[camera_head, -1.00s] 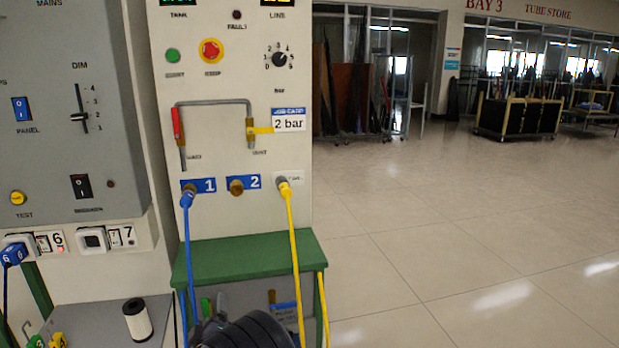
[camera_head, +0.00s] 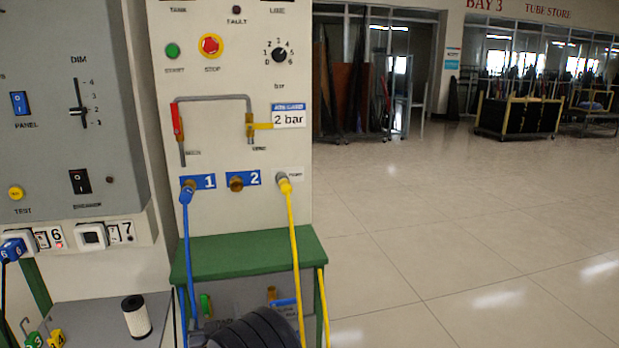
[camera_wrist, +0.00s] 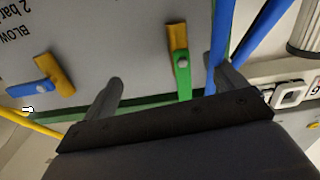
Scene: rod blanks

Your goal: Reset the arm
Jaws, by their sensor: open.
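My gripper (camera_wrist: 168,78) shows in the wrist view with its two grey fingers spread apart and nothing between them. Beyond it is a grey panel (camera_wrist: 130,55), seen upside down, with a brass valve with a green handle (camera_wrist: 182,75) near the right finger and a brass valve with a blue handle (camera_wrist: 35,88) to the left. A blue hose (camera_wrist: 219,45) passes close by the right finger; I cannot tell if they touch. In the head view only a dark part of my arm shows at the bottom edge, below the green shelf (camera_head: 250,257).
A blue hose (camera_head: 187,260) hangs from port 1 and a yellow hose (camera_head: 294,250) from the port at right. Port 2 (camera_head: 236,184) has no hose. Open floor (camera_head: 450,220) lies to the right.

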